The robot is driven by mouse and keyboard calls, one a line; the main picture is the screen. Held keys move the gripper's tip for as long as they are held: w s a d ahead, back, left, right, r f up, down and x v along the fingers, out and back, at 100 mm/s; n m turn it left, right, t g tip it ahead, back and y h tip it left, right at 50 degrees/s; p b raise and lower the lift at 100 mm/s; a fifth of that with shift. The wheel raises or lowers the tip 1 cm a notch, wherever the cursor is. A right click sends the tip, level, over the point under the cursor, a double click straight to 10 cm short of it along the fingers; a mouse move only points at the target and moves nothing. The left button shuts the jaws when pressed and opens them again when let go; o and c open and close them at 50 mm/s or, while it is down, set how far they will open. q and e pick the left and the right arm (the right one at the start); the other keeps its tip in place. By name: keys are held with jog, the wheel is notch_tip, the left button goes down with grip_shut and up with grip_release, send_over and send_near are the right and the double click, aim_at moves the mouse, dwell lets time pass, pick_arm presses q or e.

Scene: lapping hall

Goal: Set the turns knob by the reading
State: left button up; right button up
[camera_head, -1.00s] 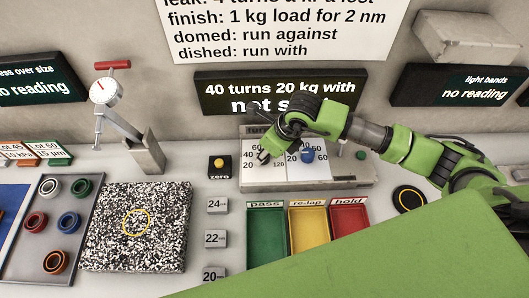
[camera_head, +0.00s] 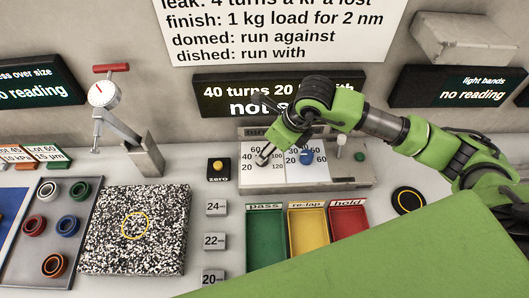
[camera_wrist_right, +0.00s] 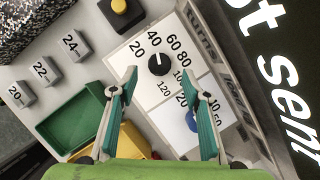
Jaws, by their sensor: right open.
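The black turns knob (camera_wrist_right: 159,64) sits on a white dial marked 20 to 120 in the right wrist view. Its pale mark seems to face near 40. My right gripper (camera_wrist_right: 160,76) is open, with its fingertips on either side of the knob in that view; I cannot tell whether they touch it. In the head view my right gripper (camera_head: 265,154) is over the turns dial and hides the knob. The blue load knob (camera_head: 307,156) is to its right, and also shows in the wrist view (camera_wrist_right: 192,121). The reading display (camera_head: 230,92) says 40 turns 20 kg, partly covered by my arm. My left gripper is not in view.
A white lever (camera_head: 341,142) and a green button (camera_head: 359,157) are right of the dials. The zero button (camera_head: 218,166) is left of the panel. Green (camera_head: 265,240), yellow (camera_head: 309,228) and red (camera_head: 348,218) trays stand in front. A speckled plate (camera_head: 120,255) lies left.

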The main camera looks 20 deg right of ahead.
jog(key=v, duration=0.6)
jog(key=shift+r, duration=0.35)
jog(key=shift+s+f, duration=0.1)
jog(key=shift+s, duration=0.05)
